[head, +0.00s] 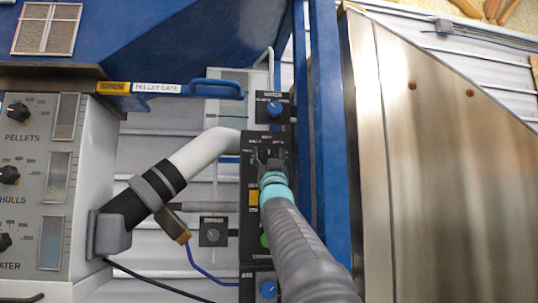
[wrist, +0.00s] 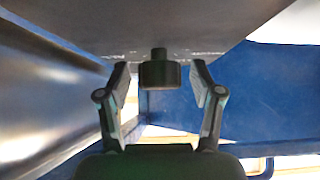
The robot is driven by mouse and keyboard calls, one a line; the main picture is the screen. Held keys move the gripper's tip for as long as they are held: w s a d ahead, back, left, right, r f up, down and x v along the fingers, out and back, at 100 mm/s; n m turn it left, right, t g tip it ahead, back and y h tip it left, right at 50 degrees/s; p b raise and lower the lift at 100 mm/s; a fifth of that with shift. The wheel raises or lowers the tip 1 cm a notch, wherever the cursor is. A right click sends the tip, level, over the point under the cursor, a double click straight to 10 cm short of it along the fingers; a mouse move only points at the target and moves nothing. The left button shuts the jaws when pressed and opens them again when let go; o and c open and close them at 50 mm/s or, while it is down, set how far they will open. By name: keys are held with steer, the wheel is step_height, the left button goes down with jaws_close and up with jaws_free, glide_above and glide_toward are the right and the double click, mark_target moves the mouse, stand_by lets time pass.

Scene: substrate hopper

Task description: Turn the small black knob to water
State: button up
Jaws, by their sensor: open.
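A small black knob (wrist: 160,74) on a short stem sticks out from a dark panel face (wrist: 160,25) in the wrist view. My gripper (wrist: 161,84) is open, with one finger on each side of the knob and a visible gap on both sides. In the head view my gripper (head: 268,156) is at the upper part of a narrow black control panel (head: 248,233) and hides the knob there. Small white markings lie on the panel around the knob, too small to read.
A yellow button (head: 253,198) and a green button (head: 264,240) are on the black panel beside my arm. Blue knobs sit above (head: 274,109) and below (head: 268,289). A blue post (head: 330,130) and steel hopper (head: 450,130) stand right. A grey dial panel (head: 75,105) is left.

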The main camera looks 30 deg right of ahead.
steer(key=c, duration=1.2)
steer(key=shift+o, duration=0.2)
steer(key=shift+m+g+h, duration=0.4)
steer(key=shift+m+h, duration=0.8)
steer(key=m+g+h+p, duration=0.1)
steer(key=m+g+h, duration=0.1)
steer(key=m+h, duration=0.1)
steer(key=shift+w+r+m, duration=0.1)
steer(key=shift+r+m, duration=0.05)
steer(key=shift+m, duration=0.25)
steer(key=m+g+h+p, duration=0.1)
steer(key=m+p, duration=0.1)
steer(key=m+g+h+p, duration=0.2)
steer(key=m, duration=0.1)
steer(key=shift+r+m+g+h, duration=0.15)
steer(key=shift+m+g+h, duration=0.15)
steer(key=m+g+p, duration=0.1)
steer(key=m, duration=0.1)
steer(key=m+g+h+p, duration=0.1)
steer(key=m+g+p, duration=0.1)
steer(key=shift+f, duration=0.2)
steer(key=shift+f+m+h+p, duration=0.1)
steer(key=shift+m+h+p, duration=0.2)
